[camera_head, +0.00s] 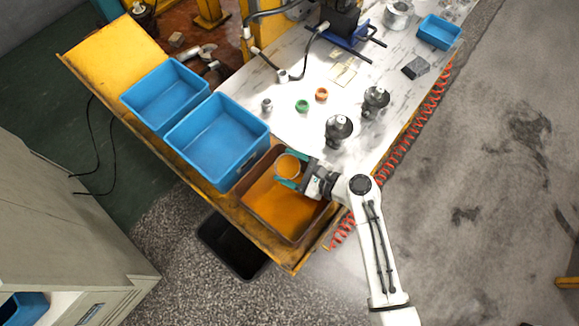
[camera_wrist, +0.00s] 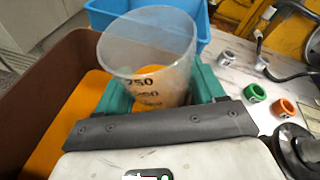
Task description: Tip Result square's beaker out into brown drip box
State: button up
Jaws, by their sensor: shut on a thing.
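The beaker (camera_wrist: 150,55) is clear plastic with dark volume numbers, and orange liquid shows in its lower part in the wrist view. In the head view the beaker (camera_head: 288,166) is seen from above with orange inside. My gripper (camera_head: 290,175) is shut on the beaker, with teal fingers (camera_wrist: 205,82) on its sides. The beaker looks about upright, at the far right part of the brown drip box (camera_head: 246,212). The drip box holds orange liquid and also shows in the wrist view (camera_wrist: 40,75). The Result square is not discernible.
Two blue bins (camera_head: 216,140) (camera_head: 165,95) stand beyond the drip box. On the marble table (camera_head: 290,122) are a green ring (camera_head: 302,106), an orange ring (camera_head: 321,94) and dark metal parts (camera_head: 339,129). A black bin (camera_head: 232,248) sits below the table edge.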

jog(key=shift+w+f+n+b, duration=0.1)
jog(key=shift+w+n+b, duration=0.25)
jog(key=shift+b, duration=1)
jog(key=shift+w+d+r+n+t+y+b, duration=0.25)
jog(key=shift+n+b, duration=0.4)
jog(key=shift+b, duration=0.9)
jog(key=shift+a+r+n+t+y+b, duration=0.25)
jog(key=shift+n+t+b, duration=0.35)
jog(key=shift+b, duration=1)
jog(key=shift+w+d+r+n+t+y+b, duration=0.2)
jog(key=shift+n+b, duration=0.5)
jog(key=shift+b, duration=0.85)
jog(key=shift+a+r+n+t+y+b, duration=0.1)
jog(key=shift+r+n+t+y+b, duration=0.4)
jog(key=shift+b, duration=1.2)
jog(key=shift+r+n+g+y+b, duration=0.15)
jog(key=shift+n+b, duration=0.65)
jog(key=shift+b, duration=0.9)
jog(key=shift+s+r+n+y+b, duration=0.15)
jog(key=shift+r+n+y+b, duration=0.25)
jog(key=shift+n+b, duration=0.85)
jog(key=shift+s+r+n+y+b, duration=0.15)
jog(key=shift+r+n+y+b, duration=0.35)
jog(key=shift+b, duration=1.4)
